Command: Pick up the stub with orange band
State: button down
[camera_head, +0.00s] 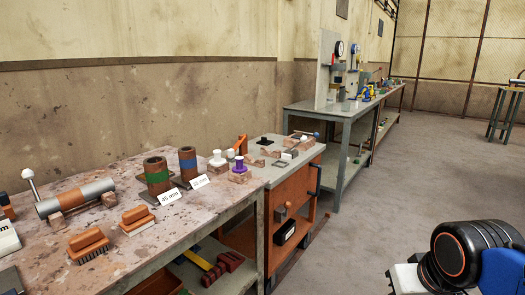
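I cannot clearly make out a stub with an orange band. Two brown stubs stand upright on the near table (190,222): one with a green band (157,176), one with a blue band (188,164). Small white cards stand in front of them; the front one reads "35 mm". A small dark and orange item (6,206) shows at the left edge, too cut off to identify. A black, blue and white part of my arm (468,255) is at the lower right. My gripper is not in view.
Two orange brushes (88,244) (137,217) lie near the front edge. White and purple pieces (240,165) stand behind.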

aim_at(63, 202)
jog(key=u, duration=1.55)
